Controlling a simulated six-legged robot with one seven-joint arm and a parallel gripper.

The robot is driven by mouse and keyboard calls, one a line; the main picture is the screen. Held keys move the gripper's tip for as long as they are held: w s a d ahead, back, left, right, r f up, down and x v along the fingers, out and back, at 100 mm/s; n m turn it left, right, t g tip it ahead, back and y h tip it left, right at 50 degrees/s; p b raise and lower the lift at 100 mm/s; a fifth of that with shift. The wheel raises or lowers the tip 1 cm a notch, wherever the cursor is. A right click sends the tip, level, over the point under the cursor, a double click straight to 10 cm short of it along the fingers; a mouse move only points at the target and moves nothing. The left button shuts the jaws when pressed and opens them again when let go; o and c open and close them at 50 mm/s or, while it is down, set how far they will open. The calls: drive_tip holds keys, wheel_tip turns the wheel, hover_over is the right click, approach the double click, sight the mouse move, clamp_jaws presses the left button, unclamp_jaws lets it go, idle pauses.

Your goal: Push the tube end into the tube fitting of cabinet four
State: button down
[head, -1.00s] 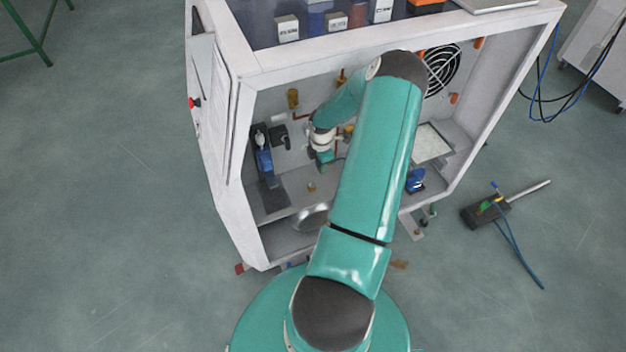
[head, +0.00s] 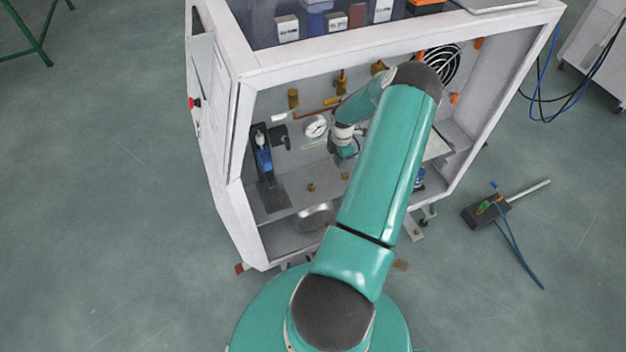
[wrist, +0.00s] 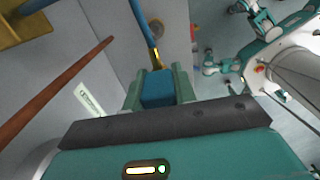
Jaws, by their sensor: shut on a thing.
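My gripper (wrist: 158,90) is shut on a blue block (wrist: 157,87) in the wrist view. A brass tip (wrist: 155,58) and a blue tube (wrist: 141,24) extend beyond the block; I take this to be the tube end. A round brass fitting (wrist: 157,29) on the grey panel is just beyond the tip, right beside the tube. Whether the tip touches it, I cannot tell. In the head view my gripper (head: 344,158) is inside the open cabinet (head: 244,160), and the held tube end is not clear there. Which fitting is the task's, I cannot tell.
A pressure gauge (head: 316,126) and brass fittings (head: 293,98) are on the cabinet's back panel. A blue device (head: 263,155) stands at left. In the wrist view a copper pipe (wrist: 62,85) runs close at left.

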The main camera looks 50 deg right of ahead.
drive_tip(key=s+d, duration=0.1)
drive_tip(key=d, duration=0.2)
drive_tip(key=shift+s+f, duration=0.15)
drive_tip(key=shift+s, duration=0.25)
drive_tip(key=shift+f, duration=0.45)
drive_tip(key=shift+f, duration=0.15)
drive_tip(key=shift+f, duration=1.25)
drive_tip(key=shift+f, duration=1.55)
idle(0.9)
drive_tip(key=c, duration=1.1)
unclamp_jaws()
drive_tip(key=shift+o, duration=0.2)
